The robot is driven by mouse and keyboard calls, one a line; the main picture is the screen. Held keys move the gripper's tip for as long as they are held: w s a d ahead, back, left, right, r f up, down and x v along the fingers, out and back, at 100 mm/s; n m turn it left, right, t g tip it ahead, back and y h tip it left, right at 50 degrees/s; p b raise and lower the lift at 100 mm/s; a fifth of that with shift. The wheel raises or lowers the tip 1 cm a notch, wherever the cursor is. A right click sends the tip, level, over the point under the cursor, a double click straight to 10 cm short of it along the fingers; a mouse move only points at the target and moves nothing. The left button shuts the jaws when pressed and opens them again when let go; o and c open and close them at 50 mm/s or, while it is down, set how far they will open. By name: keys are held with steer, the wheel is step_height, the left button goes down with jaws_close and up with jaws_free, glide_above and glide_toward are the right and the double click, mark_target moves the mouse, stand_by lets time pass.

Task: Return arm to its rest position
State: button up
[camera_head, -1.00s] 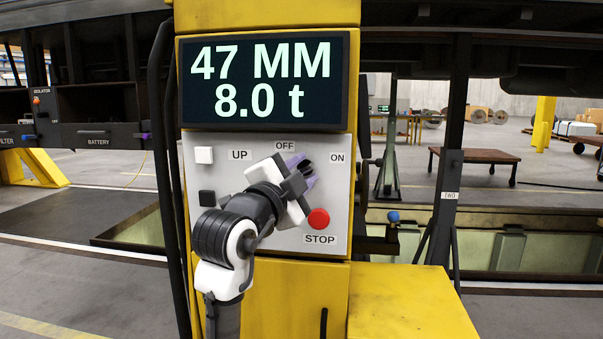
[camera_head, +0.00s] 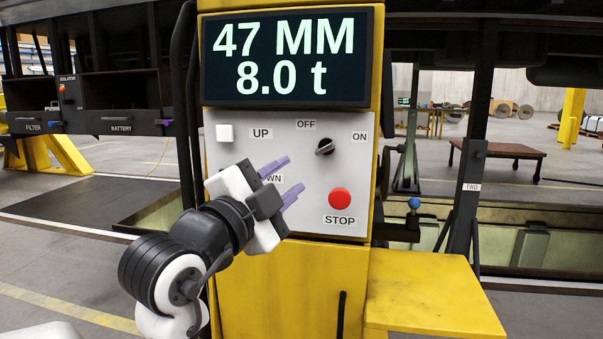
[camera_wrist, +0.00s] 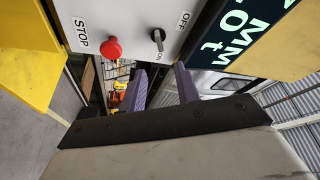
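My gripper (camera_head: 281,180) is open and empty, with its two purple fingers apart, in front of the lower left of the control panel. In the wrist view my gripper (camera_wrist: 158,88) shows nothing between the fingertips but background. My arm is bent and reaches up from the lower left in the head view. The grey panel (camera_head: 297,207) carries a black rotary switch (camera_head: 325,147) between the OFF and ON labels, a red STOP button (camera_head: 340,199) and a white UP button (camera_head: 225,133). My gripper hides the DOWN button and part of its label.
The display (camera_head: 288,57) above the panel reads 47 MM and 8.0 t. A yellow ledge (camera_head: 430,295) juts out at the lower right. A stand marked TWO (camera_head: 468,205) is to the right. Black cables run down the yellow column's left side.

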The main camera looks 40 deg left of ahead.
steer(key=shift+s+d+f, duration=0.1)
steer(key=shift+s+d, duration=0.05)
steer(key=shift+s, duration=0.55)
